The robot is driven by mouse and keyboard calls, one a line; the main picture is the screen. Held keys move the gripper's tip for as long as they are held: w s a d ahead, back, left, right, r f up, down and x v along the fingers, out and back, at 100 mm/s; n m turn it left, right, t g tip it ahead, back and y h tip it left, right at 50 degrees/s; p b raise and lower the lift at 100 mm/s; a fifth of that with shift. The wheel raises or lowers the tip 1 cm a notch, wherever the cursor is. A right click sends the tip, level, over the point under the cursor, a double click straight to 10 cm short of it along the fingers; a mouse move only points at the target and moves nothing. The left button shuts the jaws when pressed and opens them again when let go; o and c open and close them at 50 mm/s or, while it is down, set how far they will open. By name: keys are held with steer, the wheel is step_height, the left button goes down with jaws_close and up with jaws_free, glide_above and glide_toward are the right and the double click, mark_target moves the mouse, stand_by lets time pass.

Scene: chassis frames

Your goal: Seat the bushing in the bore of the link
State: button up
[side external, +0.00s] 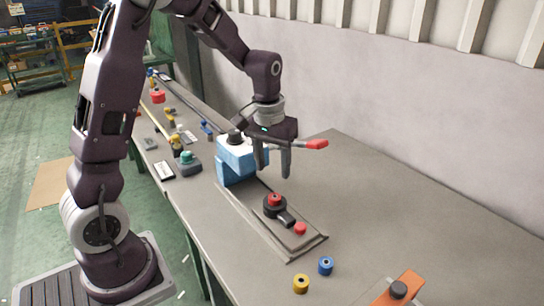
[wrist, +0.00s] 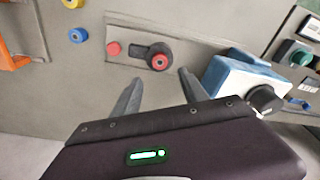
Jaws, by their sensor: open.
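The dark link (side external: 288,219) lies on a flat grey plate (side external: 312,245), with its wide round end toward the blue block. A red bushing (side external: 275,198) with a dark centre sits upright at that round end and stands above its rim. I cannot tell how deep it is in the bore. In the wrist view the link (wrist: 139,51) and the bushing (wrist: 159,62) lie just beyond my fingertips. My gripper (side external: 272,172) is open and empty, pointing down above the round end, apart from the bushing. Its fingers also show in the wrist view (wrist: 160,76).
A red round piece (side external: 300,229) is at the link's narrow end. A blue-white block (side external: 237,160) with a black knob and a red-tipped bar (side external: 317,144) are near my gripper. Blue (side external: 326,265) and yellow (side external: 301,284) rings and an orange piece (side external: 408,286) lie in front. The bench's right is clear.

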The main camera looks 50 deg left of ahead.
steer(key=s+d+r+m+t, duration=0.1)
steer(key=s+d+r, duration=0.4)
steer(key=r, duration=0.4)
steer(key=s+d+r+m+t, duration=0.1)
steer(key=s+d+m, duration=0.1)
steer(key=s, duration=0.6)
steer(key=s+d+r+m+t, duration=0.1)
steer(key=s+d+m+t, duration=0.1)
steer(key=s, duration=0.7)
steer(key=shift+s+d+r+h, duration=0.2)
steer(key=shift+d+r+h, duration=0.15)
steer(key=shift+d, duration=0.25)
steer(key=shift+r, duration=0.1)
steer(key=shift+c, duration=0.4)
